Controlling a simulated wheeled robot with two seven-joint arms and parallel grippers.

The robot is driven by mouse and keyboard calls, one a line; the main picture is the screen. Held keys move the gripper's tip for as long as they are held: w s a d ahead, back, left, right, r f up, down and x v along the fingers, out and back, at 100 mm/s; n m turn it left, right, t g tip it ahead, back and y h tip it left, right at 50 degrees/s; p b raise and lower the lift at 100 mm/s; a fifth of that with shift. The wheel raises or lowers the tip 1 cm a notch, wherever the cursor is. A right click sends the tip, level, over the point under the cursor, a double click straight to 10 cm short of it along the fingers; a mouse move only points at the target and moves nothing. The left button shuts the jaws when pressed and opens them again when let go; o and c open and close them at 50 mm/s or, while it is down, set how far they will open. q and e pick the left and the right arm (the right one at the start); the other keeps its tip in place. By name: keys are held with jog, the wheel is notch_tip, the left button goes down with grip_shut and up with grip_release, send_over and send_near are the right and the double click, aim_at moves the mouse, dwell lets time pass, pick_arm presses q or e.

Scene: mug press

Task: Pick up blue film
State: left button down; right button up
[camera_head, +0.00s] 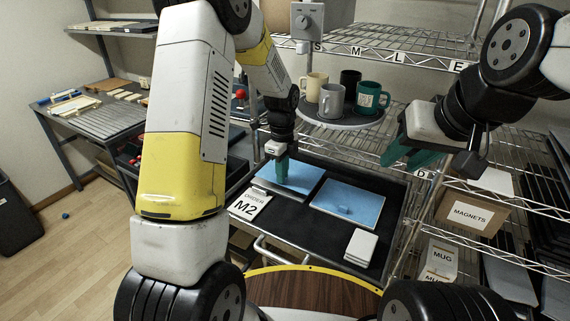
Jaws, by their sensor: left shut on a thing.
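Two flat blue sheets lie in the dark drawer marked M2. My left gripper (282,172) has teal fingers and points down at the left blue film (303,180). It is shut on this film, and its fingers hide the spot of contact. I cannot tell whether the film is lifted. My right gripper (408,156) is up at the right, apart from the films. Its teal fingers look spread and empty.
The drawer (317,232) also holds white blocks (360,247) at its front right. Several mugs stand on a round platform (340,121) behind the drawer. A wire shelf with a magnets box (470,212) stands at the right. A workbench (105,122) is at the far left.

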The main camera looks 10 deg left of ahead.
pick_arm(q)
jog(key=s+d, duration=0.3)
jog(key=s+d+r, duration=0.1)
jog(key=s+d, duration=0.5)
jog(key=shift+s+d+r, duration=0.2)
jog(key=shift+d+r, duration=0.05)
jog(key=shift+d, duration=0.15)
jog(key=shift+s+d+r, duration=0.1)
jog(key=shift+r, duration=2.85)
